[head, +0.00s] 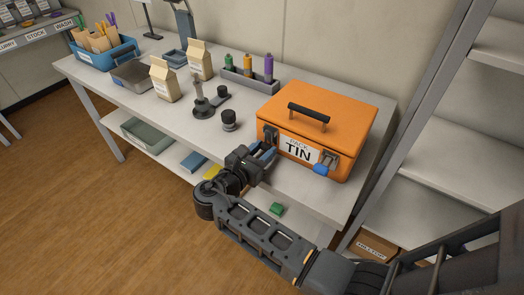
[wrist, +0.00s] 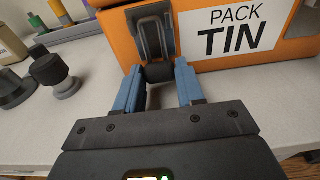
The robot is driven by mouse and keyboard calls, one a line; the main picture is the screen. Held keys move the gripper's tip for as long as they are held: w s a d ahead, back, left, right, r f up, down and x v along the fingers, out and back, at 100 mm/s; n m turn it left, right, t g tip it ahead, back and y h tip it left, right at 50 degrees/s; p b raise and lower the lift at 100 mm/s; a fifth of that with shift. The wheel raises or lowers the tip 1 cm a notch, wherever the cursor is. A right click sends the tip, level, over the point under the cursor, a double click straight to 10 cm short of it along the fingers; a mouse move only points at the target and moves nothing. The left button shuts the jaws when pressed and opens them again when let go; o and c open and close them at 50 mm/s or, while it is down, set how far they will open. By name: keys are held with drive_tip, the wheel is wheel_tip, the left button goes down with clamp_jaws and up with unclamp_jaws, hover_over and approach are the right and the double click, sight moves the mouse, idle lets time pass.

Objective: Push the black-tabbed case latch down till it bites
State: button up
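The orange case (head: 345,125) stands on the bench, lid down, with a "PACK TIN" label on its front. Its black-tabbed latch (head: 270,133) is at the front left; in the wrist view the latch's grey metal plate (wrist: 153,36) ends in a black tab (wrist: 159,72) at its lower end. A second latch with a blue tab (head: 321,169) is at the front right, its tab sticking out. My gripper (head: 266,151) is at the left latch. In the wrist view its blue fingers (wrist: 159,76) stand on either side of the black tab, closed up to its sides. Whether the latch has caught is not clear.
Dark knobbed pieces (head: 229,120) stand on the bench left of the case. A rack of coloured tubes (head: 248,75) is behind. Shelving (head: 440,150) rises close on the right.

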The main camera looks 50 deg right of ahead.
drive_tip(key=o, duration=0.4)
drive_tip(key=shift+a, duration=0.15)
drive_tip(key=a, duration=0.5)
drive_tip(key=a+r, duration=0.1)
drive_tip(key=a, duration=0.1)
drive_tip(key=shift+s+a+b, duration=0.15)
drive_tip(key=shift+a+b, duration=0.1)
drive_tip(key=shift+b, duration=0.1)
